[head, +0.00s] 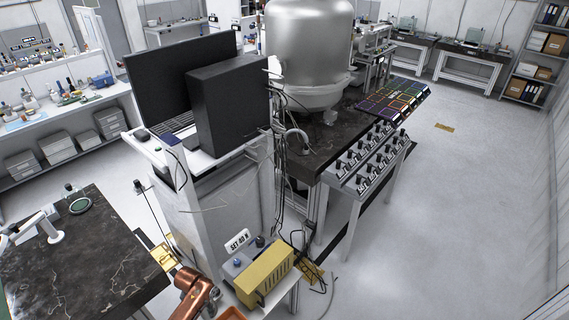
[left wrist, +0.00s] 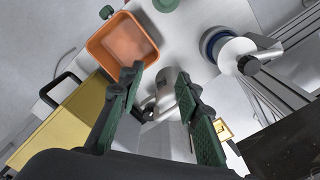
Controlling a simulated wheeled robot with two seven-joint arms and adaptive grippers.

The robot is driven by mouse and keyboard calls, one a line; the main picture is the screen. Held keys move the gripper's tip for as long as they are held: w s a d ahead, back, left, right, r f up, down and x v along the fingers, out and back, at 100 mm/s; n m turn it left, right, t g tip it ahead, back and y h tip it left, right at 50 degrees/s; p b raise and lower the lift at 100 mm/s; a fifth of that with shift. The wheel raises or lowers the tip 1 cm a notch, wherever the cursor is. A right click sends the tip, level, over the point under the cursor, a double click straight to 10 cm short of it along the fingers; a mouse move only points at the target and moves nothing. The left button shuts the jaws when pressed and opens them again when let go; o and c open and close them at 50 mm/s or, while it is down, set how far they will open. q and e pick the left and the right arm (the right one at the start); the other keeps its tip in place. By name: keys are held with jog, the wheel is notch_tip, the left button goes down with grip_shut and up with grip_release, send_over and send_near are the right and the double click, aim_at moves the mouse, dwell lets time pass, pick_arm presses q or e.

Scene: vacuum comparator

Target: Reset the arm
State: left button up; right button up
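My left gripper (left wrist: 158,76) is open in the left wrist view, its two green fingers spread apart. A grey metal cylinder (left wrist: 172,88) shows between and beyond the fingers; I cannot tell whether they touch it. A copper-coloured jointed part (head: 195,296) stands at the bottom of the head view, beside a yellow box (head: 266,276); I cannot tell whether it belongs to me. The yellow box also shows in the left wrist view (left wrist: 62,125). I cannot tell which part is the task's arm. My right gripper is not in view.
An orange tray (left wrist: 122,46) lies beyond the fingers. A dark marble table (head: 75,262) stands at left, with a white device (head: 45,228) on it.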

pick_arm(q)
jog(key=s+d+r+t+h, duration=0.1)
jog(key=s+d, duration=0.1)
jog(key=s, duration=0.5)
jog(key=s+d+r+t, duration=0.1)
jog(key=s+d+r, duration=0.1)
jog(key=s, duration=0.5)
jog(key=s+a+r+t+y, duration=0.1)
jog(key=s+a+r, duration=0.3)
jog(key=s+r, duration=0.15)
jog(key=s+a+r+y, duration=0.1)
jog(key=s+a+r, duration=0.2)
jog(key=s+r, duration=0.3)
notch_tip(320, 180, down, 33)
jog(key=s+d+g+b, duration=0.1)
jog(key=s+b, duration=0.1)
jog(key=s, duration=0.1)
jog(key=s+f+g+b, duration=0.1)
jog(key=s+f+b, duration=0.1)
jog(key=s+f, duration=1.7)
jog(key=shift+s+f+h, duration=0.15)
jog(key=shift+f+h, duration=0.25)
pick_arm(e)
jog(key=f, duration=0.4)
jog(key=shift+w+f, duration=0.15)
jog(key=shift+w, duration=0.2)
